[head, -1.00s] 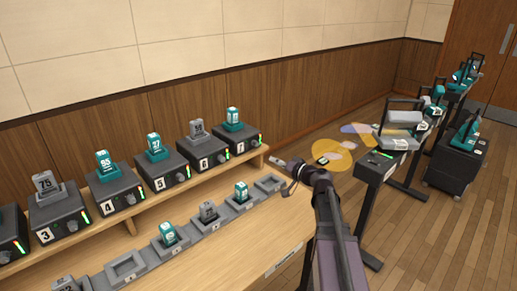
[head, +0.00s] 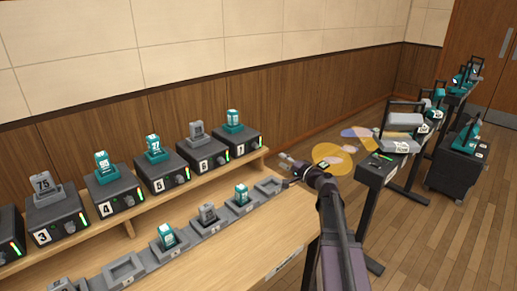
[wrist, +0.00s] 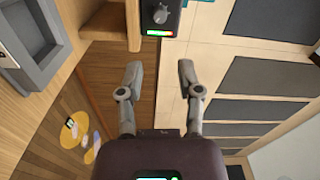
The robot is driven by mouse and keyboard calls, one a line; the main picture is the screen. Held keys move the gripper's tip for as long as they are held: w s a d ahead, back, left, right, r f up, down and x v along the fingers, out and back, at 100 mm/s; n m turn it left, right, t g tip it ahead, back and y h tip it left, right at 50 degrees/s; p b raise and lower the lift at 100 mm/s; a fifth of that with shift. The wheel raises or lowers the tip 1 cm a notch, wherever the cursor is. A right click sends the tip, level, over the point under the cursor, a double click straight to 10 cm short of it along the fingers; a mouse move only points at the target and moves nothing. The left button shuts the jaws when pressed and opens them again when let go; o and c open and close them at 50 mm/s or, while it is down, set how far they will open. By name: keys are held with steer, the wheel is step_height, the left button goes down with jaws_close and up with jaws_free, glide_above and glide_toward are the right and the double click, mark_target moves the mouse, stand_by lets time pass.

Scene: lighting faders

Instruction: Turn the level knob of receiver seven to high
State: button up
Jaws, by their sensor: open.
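Receiver seven (head: 232,144) is the dark box at the right end of the shelf row in the head view, with a teal handset standing on top. Its small level knob (head: 250,142) is on the front, beside a lit strip. In the wrist view a grey knob (wrist: 160,15) shows at the top middle above a green lit strip (wrist: 158,33) with a red end; the number is out of view there. My gripper (wrist: 160,70) is open and empty, its two fingers apart and short of the knob. In the head view my gripper (head: 284,159) is right of receiver seven, not touching it.
Other numbered receivers stand to the left on the raised shelf (head: 90,238). A row of grey cradles (head: 125,270), some holding packs, lies in front on the desk. A black stand (head: 372,185) and a cart (head: 455,170) are at the right.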

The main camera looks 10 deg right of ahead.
mark_target(258, 147)
steer(key=x, duration=1.3)
steer(key=shift+w+a, duration=0.1)
steer(key=shift+w, duration=0.25)
jaws_close()
